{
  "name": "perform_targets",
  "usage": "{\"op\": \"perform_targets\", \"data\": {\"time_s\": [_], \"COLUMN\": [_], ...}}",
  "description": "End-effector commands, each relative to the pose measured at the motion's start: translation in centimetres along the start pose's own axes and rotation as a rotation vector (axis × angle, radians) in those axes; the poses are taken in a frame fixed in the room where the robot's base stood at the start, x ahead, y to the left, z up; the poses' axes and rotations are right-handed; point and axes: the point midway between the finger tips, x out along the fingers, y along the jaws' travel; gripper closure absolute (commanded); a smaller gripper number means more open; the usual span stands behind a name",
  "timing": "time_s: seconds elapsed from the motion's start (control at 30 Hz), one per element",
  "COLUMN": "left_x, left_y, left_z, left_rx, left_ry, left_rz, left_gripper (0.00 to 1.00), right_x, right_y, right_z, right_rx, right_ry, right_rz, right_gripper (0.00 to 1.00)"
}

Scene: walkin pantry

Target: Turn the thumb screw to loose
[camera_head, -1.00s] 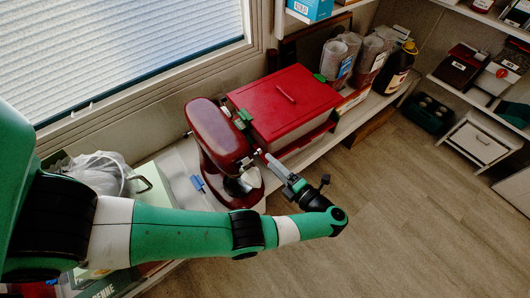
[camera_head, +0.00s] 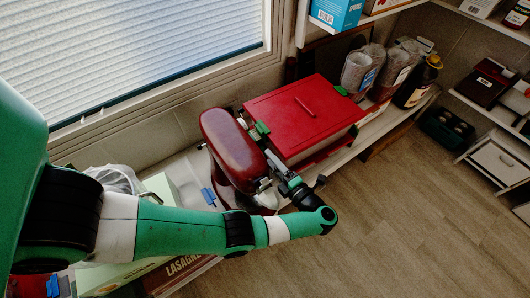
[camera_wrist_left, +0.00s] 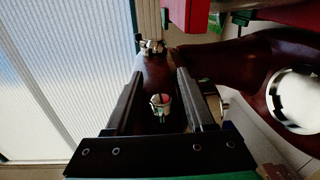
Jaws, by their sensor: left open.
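A dark red stand mixer (camera_head: 232,150) stands on the low shelf, with its rounded head uppermost. My left gripper (camera_head: 269,156) is at the right side of the mixer's head, with its fingers apart. In the left wrist view, the open fingers of this gripper (camera_wrist_left: 160,76) point at the dark red mixer body. A small silver ring-shaped fitting (camera_wrist_left: 160,104) shows between the fingers, apparently not clamped. A second silver knob (camera_wrist_left: 151,47) shows beyond the fingertips. I cannot tell which is the thumb screw. My right gripper is not in view.
A red-lidded box (camera_head: 305,115) stands close behind the gripper, leaving little room there. A lasagne box (camera_head: 178,274) is at the lower left. The floor (camera_head: 400,210) is open.

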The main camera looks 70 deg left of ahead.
Motion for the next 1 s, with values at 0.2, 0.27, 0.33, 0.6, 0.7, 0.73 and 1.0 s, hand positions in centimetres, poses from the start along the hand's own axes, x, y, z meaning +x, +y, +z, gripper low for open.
{"op": "perform_targets", "data": {"time_s": [0.2, 0.27, 0.33, 0.6, 0.7, 0.73, 1.0], "left_x": [0.14, 0.13, 0.13, 0.12, 0.12, 0.12, 0.13], "left_y": [-0.06, -0.06, -0.06, -0.05, -0.06, -0.06, -0.21], "left_z": [0.05, 0.05, 0.05, 0.06, 0.06, 0.06, 0.05], "left_rx": [-0.001, -0.001, -0.001, -0.001, -0.001, -0.001, -0.001], "left_ry": [-0.002, -0.002, -0.002, -0.002, -0.002, -0.002, -0.003], "left_rz": [0.0, 0.0, 0.0, -0.001, -0.001, -0.001, 0.017], "left_gripper": [0.46, 0.46, 0.51, 1.0, 1.0, 1.0, 1.0], "right_x": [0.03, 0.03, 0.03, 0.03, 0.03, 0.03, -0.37], "right_y": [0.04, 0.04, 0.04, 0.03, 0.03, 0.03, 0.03], "right_z": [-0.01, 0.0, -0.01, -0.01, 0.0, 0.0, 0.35], "right_rx": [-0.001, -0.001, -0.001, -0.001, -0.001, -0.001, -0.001], "right_ry": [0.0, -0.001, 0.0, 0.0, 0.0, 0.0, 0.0], "right_rz": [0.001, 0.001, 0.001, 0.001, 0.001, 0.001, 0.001], "right_gripper": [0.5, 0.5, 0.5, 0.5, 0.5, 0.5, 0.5]}}
